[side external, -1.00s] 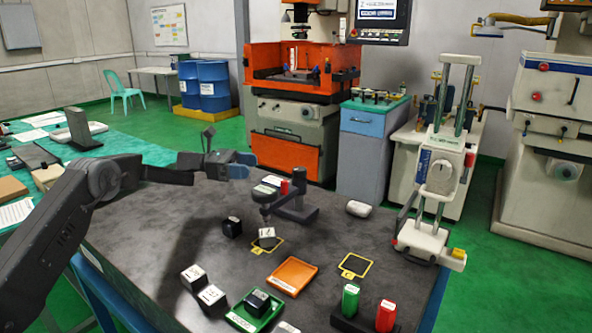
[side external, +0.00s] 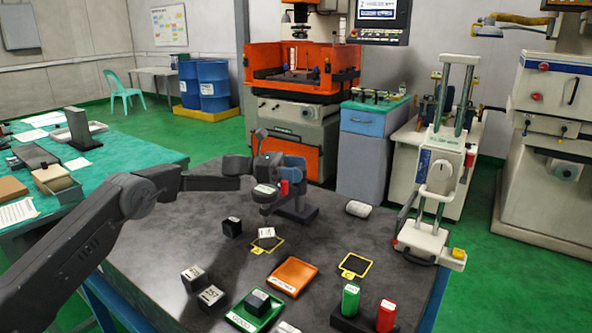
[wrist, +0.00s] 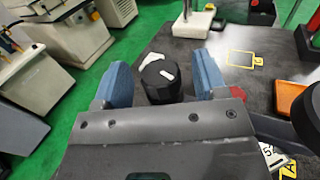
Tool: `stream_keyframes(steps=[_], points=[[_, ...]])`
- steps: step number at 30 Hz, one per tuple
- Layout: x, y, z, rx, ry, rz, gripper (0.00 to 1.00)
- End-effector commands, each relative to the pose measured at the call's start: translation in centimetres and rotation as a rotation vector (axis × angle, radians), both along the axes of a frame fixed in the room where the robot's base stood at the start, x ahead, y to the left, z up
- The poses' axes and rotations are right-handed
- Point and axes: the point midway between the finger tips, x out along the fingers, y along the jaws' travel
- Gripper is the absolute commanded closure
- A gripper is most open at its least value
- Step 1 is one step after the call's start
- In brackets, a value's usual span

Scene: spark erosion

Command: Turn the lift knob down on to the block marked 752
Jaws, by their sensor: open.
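The lift knob (wrist: 158,82) is black with a white pointer mark. In the wrist view it sits between the two blue fingers of my gripper (wrist: 162,72), which are open with a gap on each side. In the side view my gripper (side external: 288,170) is at the top of the small gauge stand (side external: 300,213) and hides the knob. The round gauge head (side external: 265,194) hangs over a white-topped block (side external: 266,233) on a yellow-framed pad. The block (wrist: 270,153) is partly visible in the wrist view, its number partly hidden. Whether the gauge tip touches it cannot be told.
An orange tray (side external: 291,289), a green tray (side external: 238,320) holding a dark block, and loose blocks (side external: 193,275) lie in front. A second yellow-framed pad (side external: 355,265) is to the right. A taller white stand (side external: 438,175) rises at the table's right edge. A white bundle (side external: 358,209) lies behind.

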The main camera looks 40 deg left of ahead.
Motion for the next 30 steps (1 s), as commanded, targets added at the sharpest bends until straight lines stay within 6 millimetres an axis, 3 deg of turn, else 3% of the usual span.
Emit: stream_keyframes(steps=[8, 23, 30], points=[[0.05, -0.12, 0.00, 0.000, 0.000, 0.000, 0.34], [0.02, -0.10, -0.01, 0.000, 0.000, -0.001, 0.82], [0.27, -0.07, -0.05, -0.003, -0.003, -0.019, 0.84]])
